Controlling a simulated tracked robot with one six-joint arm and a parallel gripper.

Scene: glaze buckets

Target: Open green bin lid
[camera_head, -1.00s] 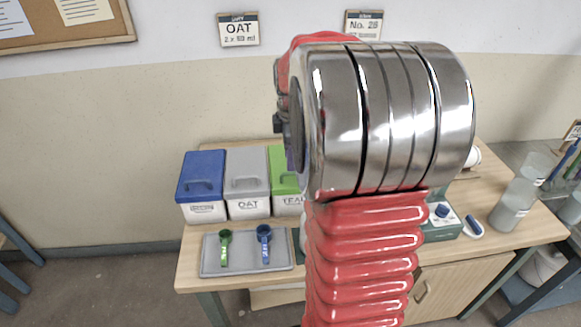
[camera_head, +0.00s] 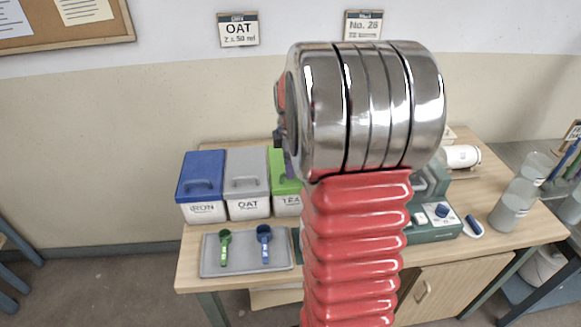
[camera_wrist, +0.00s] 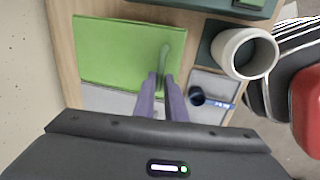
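The green bin (camera_head: 287,203) stands at the right end of a row of three bins, partly hidden behind my arm. Its green lid (camera_head: 283,170) lies on it, labelled TEA as far as visible. In the wrist view the green lid (camera_wrist: 115,50) fills the upper left, with a raised handle (camera_wrist: 166,52) near its right edge. My gripper (camera_wrist: 160,76) has two purple-grey fingers at the handle's near end, with a narrow gap between the tips. The handle end shows between them; whether they grip it is unclear. In the head view the gripper is mostly hidden behind my arm.
A blue-lidded bin (camera_head: 202,172) and grey-lidded OAT bin (camera_head: 247,170) stand left of it. A grey tray (camera_head: 245,265) with green and blue scoops lies in front. A white mug (camera_wrist: 250,72) stands right of the lid. A scale (camera_head: 435,228) and bottles (camera_head: 514,205) are further right.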

